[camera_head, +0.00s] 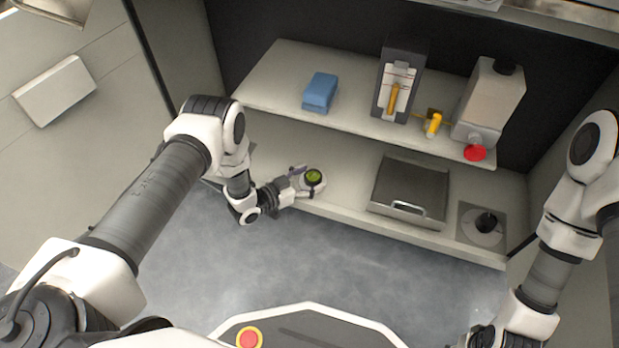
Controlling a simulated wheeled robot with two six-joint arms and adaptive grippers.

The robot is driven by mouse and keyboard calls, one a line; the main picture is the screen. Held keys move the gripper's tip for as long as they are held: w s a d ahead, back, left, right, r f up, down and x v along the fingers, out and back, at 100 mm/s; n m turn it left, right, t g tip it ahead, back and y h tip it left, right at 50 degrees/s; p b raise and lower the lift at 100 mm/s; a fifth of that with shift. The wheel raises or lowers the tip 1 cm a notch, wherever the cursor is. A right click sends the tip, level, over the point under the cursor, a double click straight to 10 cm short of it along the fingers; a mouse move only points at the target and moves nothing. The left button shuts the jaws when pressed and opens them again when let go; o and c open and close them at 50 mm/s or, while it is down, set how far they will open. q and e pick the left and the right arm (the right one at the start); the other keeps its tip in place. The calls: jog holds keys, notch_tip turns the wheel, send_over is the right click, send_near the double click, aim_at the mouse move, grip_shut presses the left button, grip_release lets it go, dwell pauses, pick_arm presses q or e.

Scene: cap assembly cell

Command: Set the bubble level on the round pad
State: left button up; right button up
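The bubble level, a small round piece with a green face and dark rim (313,176), is on the lower shelf, left of the middle. A pale rounded shape shows around and below it; I cannot tell whether this is the round pad or part of the level. My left gripper (306,183) reaches in from the left, its fingers apart on the far and near sides of the level. I cannot tell whether they touch it. My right gripper (482,338) is low at the right, partly cut off by the frame's bottom edge, its fingers unclear.
A grey metal tray with a handle (408,190) and a square plate with a round disc and black knob (483,223) are to the right. The upper shelf (283,75) holds a blue block (320,92), a dark dispenser (399,82) and a beige container (490,100), overhanging the lower shelf.

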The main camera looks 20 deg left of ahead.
pick_arm(q)
jog(key=shift+r, duration=0.25)
jog(key=p+v, duration=0.6)
jog(key=v, duration=0.6)
jog(key=shift+f, duration=0.15)
